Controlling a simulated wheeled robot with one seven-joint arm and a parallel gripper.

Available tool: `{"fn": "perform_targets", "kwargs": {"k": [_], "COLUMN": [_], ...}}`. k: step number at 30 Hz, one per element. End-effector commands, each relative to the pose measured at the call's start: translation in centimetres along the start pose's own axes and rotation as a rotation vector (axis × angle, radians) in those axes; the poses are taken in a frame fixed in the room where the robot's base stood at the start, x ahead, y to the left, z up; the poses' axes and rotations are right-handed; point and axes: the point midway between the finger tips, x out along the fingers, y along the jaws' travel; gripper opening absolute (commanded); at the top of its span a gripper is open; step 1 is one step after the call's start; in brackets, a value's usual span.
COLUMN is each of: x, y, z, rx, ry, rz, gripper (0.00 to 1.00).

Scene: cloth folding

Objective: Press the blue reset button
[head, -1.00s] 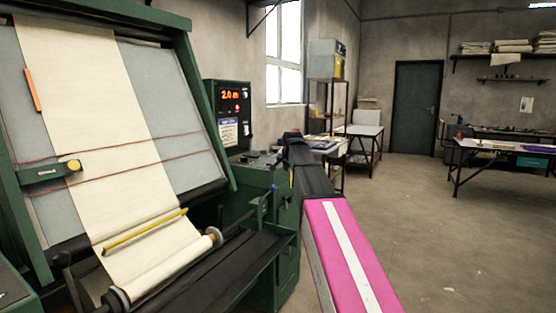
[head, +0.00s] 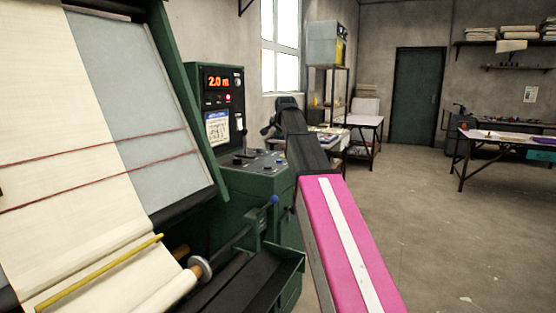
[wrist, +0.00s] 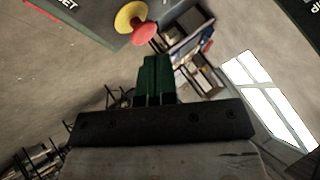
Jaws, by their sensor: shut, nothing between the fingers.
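No blue reset button can be made out for certain. In the head view the green control console (head: 255,185) stands left of my arm, with small controls on its top, too small to tell apart. A blue-tipped knob (head: 275,200) sits on the machine in front of it. In the wrist view a dark panel (wrist: 95,18) at the top left carries lettering ending in "SET", with a red and yellow mushroom button (wrist: 138,24) at its edge. My gripper (wrist: 153,62) has green fingers together, empty, below that button in the picture. In the head view its fingers cannot be made out.
An upright display box (head: 222,105) reading "2.0 m" rises behind the console. A cloth-covered inspection board (head: 60,120) fills the left. Work tables (head: 365,122) stand behind my arm. Open floor (head: 440,220) lies to the right.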

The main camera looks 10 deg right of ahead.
Motion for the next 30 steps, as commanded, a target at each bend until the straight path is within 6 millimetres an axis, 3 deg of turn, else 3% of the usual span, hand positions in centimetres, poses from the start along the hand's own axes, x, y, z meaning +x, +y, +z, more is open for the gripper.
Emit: {"fn": "perform_targets", "kwargs": {"k": [13, 30], "x": [0.6, 5.1], "y": [0.5, 3.8], "z": [0.5, 3.8], "rx": [-0.001, -0.001], "ry": [-0.001, 0.000], "rz": [0.001, 0.000], "gripper": [0.00, 0.00]}}
